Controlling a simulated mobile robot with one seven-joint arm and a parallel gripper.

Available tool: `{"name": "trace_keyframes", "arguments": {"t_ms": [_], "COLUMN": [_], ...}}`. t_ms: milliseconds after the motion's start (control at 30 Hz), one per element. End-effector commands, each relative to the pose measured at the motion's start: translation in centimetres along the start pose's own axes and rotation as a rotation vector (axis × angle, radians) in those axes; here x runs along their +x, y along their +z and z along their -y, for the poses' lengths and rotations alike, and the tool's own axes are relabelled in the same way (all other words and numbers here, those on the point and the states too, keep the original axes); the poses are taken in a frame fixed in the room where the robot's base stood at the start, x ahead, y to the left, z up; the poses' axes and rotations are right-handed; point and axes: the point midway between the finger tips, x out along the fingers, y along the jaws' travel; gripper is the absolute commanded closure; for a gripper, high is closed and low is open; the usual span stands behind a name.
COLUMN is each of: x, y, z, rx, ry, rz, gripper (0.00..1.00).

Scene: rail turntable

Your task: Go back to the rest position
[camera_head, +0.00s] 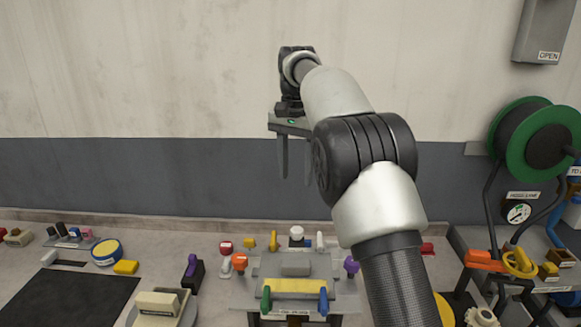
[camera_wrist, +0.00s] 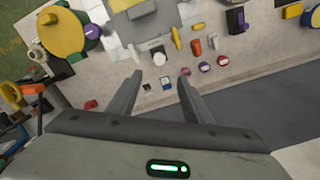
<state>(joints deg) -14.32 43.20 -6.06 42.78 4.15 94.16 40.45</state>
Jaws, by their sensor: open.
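My gripper (camera_head: 295,160) is raised in front of the wall, well above the bench, with its fingers pointing down. In the wrist view the two fingers of my gripper (camera_wrist: 160,82) stand apart with nothing between them. Below it lies the grey fixture (camera_head: 296,268), with a yellow bar (camera_head: 293,286) and several coloured knobs and levers around it. My arm covers part of the bench right of this fixture.
At left are a black mat (camera_head: 70,300), a yellow round tin (camera_head: 106,251) and a purple-handled piece (camera_head: 192,270). At right stand a green reel (camera_head: 510,145), a gauge (camera_head: 517,212) and an orange-handled tool (camera_head: 484,260). The air left of my gripper is clear.

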Motion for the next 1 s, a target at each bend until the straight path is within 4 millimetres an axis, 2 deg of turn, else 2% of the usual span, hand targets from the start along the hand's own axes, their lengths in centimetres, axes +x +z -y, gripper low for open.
{"name": "trace_keyframes", "arguments": {"t_ms": [367, 467, 567, 633, 800, 900, 1000], "x": [-0.3, -1.4, -3.5, -5.3, -8.3, -8.9, -8.5], "y": [0.1, 0.2, 0.9, 1.9, 5.8, 8.8, 12.1], "z": [-0.2, -1.0, -3.1, -5.3, -11.3, -14.9, -18.3], "rx": [-0.001, -0.010, -0.037, -0.065, -0.160, -0.219, -0.281], "ry": [-0.002, -0.014, -0.041, -0.065, -0.121, -0.143, -0.157], "rz": [-0.002, -0.011, -0.034, -0.059, -0.137, -0.192, -0.249], "gripper": [0.55, 0.55, 0.55, 0.55, 0.55, 0.55, 0.55]}}
